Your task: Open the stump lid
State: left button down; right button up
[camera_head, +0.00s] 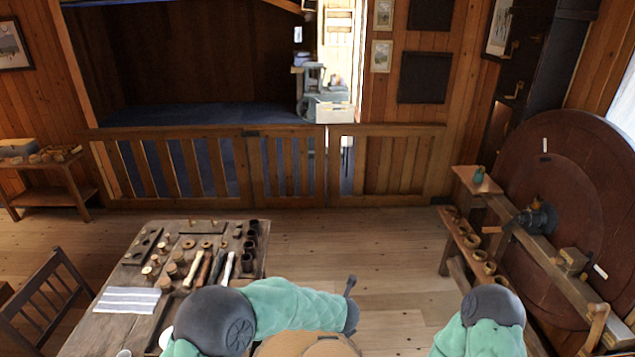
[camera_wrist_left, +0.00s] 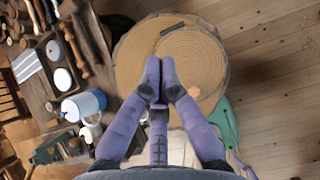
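The stump (camera_wrist_left: 128,67) is a round, pale-topped block with a ringed lid (camera_wrist_left: 195,52) on its top, in the left wrist view. A short dark bar (camera_wrist_left: 172,30) lies by the lid's far edge. The lid looks seated, with no visible gap. My left gripper (camera_wrist_left: 161,66) is over the lid's near part with its purple fingers close together and nothing visible between them. I cannot tell whether they touch the lid. In the head view, part of the stump (camera_head: 308,345) shows at the bottom edge, largely hidden behind my left arm. My right gripper is out of view.
A wooden workbench (camera_head: 105,335) with tools, cups and a striped cloth (camera_head: 130,300) stands left of the stump. A blue and white mug (camera_wrist_left: 83,104) is near its edge. A lathe bench (camera_head: 545,265) with a large wheel stands right. Open floor (camera_head: 390,260) lies between.

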pick_arm(q)
jog(key=s+a+f+n+g+h, duration=0.1)
jog(key=s+a+f+n+g, duration=0.1)
jog(key=s+a+f+n, duration=0.25)
jog(key=s+a+f+n+g, duration=0.2)
jog(key=s+f+n+g, duration=0.15)
jog(key=s+f, duration=0.35)
jog(key=s+a+f+n+g+h, duration=0.1)
jog(key=s+a+f+n, duration=0.3)
jog(key=s+n, duration=0.45)
jog(key=s+a+f+n+h, duration=0.1)
jog(key=s+a+f+n, duration=0.4)
jog(key=n, duration=0.7)
jog(key=s+a+f+n+g+h, duration=0.1)
jog(key=s+a+f+n, duration=0.2)
jog(key=s+n, duration=0.7)
jog(key=w+d+f+b, duration=0.1)
jog(key=f+b, duration=1)
jog(key=b, duration=0.1)
jog(key=w+d+f+b, duration=0.1)
jog(key=w+f+b, duration=0.1)
jog(key=f+b, duration=1)
jog(key=shift+w+b, duration=0.25)
jog(key=shift+b, duration=0.55)
jog(key=shift+s+t, duration=0.1)
jog(key=shift+t, duration=0.15)
